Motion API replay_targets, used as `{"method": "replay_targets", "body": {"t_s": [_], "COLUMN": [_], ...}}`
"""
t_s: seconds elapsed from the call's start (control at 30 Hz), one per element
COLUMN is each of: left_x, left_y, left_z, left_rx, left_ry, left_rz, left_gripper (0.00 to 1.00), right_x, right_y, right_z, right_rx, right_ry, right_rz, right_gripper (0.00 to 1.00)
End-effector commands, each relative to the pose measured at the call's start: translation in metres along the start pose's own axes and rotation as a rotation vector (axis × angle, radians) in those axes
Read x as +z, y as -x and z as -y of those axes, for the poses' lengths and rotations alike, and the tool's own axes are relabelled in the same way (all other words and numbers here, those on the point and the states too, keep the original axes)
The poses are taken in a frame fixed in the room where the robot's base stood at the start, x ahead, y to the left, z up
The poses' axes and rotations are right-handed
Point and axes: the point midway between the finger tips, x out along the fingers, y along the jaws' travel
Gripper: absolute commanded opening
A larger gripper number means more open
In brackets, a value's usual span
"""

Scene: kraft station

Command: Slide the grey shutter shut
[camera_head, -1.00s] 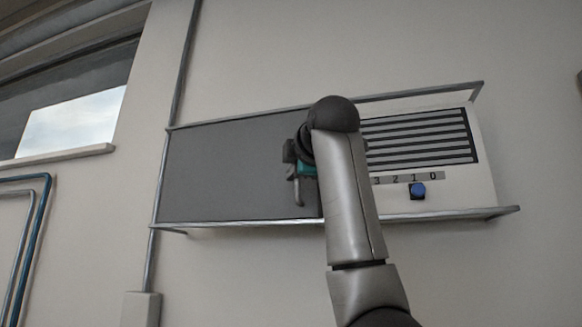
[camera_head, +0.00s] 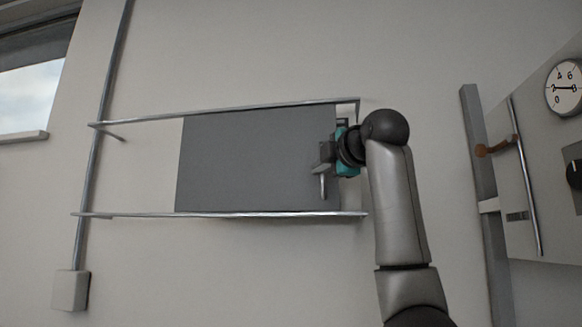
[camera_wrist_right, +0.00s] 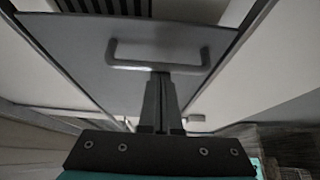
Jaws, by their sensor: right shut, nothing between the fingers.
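The grey shutter (camera_head: 250,160) is a flat panel between two metal rails. It stands at the right part of the rails, and no slatted vent shows in the head view. Its handle (camera_head: 323,187) is a pale bar near the right edge; in the wrist view the handle (camera_wrist_right: 205,55) is a grey bracket on the shutter (camera_wrist_right: 75,50). My right gripper (camera_head: 322,166) is at the handle, fingers together and empty. In the wrist view its fingertips (camera_wrist_right: 160,76) meet the bar's near side; I cannot tell whether they touch. My left gripper is out of view.
The upper rail (camera_head: 150,117) and lower rail (camera_head: 130,215) reach left past the shutter over bare wall. Dark slats (camera_wrist_right: 105,6) show beyond the shutter in the wrist view. A panel with a round dial (camera_head: 565,88) and orange-brown handle (camera_head: 495,147) stands at the right.

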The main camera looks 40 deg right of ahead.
Motion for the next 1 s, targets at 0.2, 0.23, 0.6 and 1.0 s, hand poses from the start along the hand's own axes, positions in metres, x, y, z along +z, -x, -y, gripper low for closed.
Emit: {"method": "replay_targets", "body": {"t_s": [0.2,0.23,0.6,1.0], "left_x": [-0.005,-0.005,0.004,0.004], "left_y": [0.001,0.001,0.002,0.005], "left_z": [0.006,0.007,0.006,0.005], "left_rx": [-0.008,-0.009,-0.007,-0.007], "left_ry": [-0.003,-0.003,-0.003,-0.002], "left_rz": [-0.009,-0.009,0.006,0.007], "left_gripper": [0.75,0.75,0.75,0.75], "right_x": [0.037,0.040,0.053,0.048], "right_y": [0.022,0.024,0.033,0.026], "right_z": [-0.001,-0.001,-0.001,-0.002], "right_rx": [0.002,0.002,0.002,0.000], "right_ry": [-0.001,-0.001,0.000,0.002], "right_rz": [0.002,0.001,-0.003,-0.003], "right_gripper": [0.00,0.00,0.00,0.00]}}
